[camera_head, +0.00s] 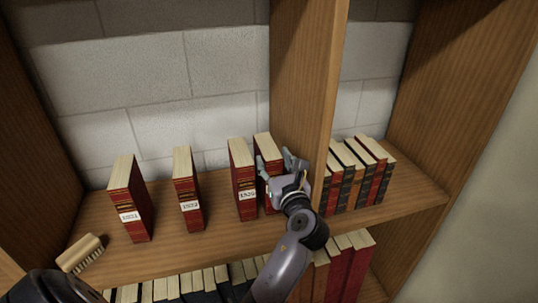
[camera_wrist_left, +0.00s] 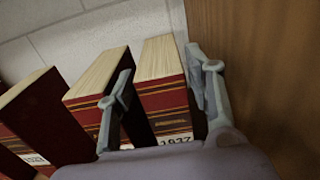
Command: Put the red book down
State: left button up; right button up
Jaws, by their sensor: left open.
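Red books stand upright on the shelf board. The rightmost one (camera_head: 266,144) is beside the wooden divider; it also shows in the left wrist view (camera_wrist_left: 166,92), with a white label partly hidden by my gripper. My left gripper (camera_head: 276,161) is open, with one finger on each side of this book; its fingers also show in the left wrist view (camera_wrist_left: 160,68). I cannot tell whether they touch it. The book's lower part is hidden behind the gripper. Three more red books stand to the left, labelled 1921 (camera_head: 131,200), 1922 (camera_head: 187,190) and, less clearly, 1925 (camera_head: 243,180).
The wooden divider (camera_head: 303,90) is close to my gripper's right side. Red and black books (camera_head: 352,175) fill part of the right compartment. More books (camera_head: 345,268) stand on the shelf below. Gaps separate the left books.

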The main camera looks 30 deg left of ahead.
pick_arm(q)
jog(key=v, duration=0.5)
jog(key=shift+f+b, duration=0.1)
jog(key=shift+b, duration=0.3)
jog(key=shift+s+d, duration=0.35)
jog(key=shift+d, duration=0.1)
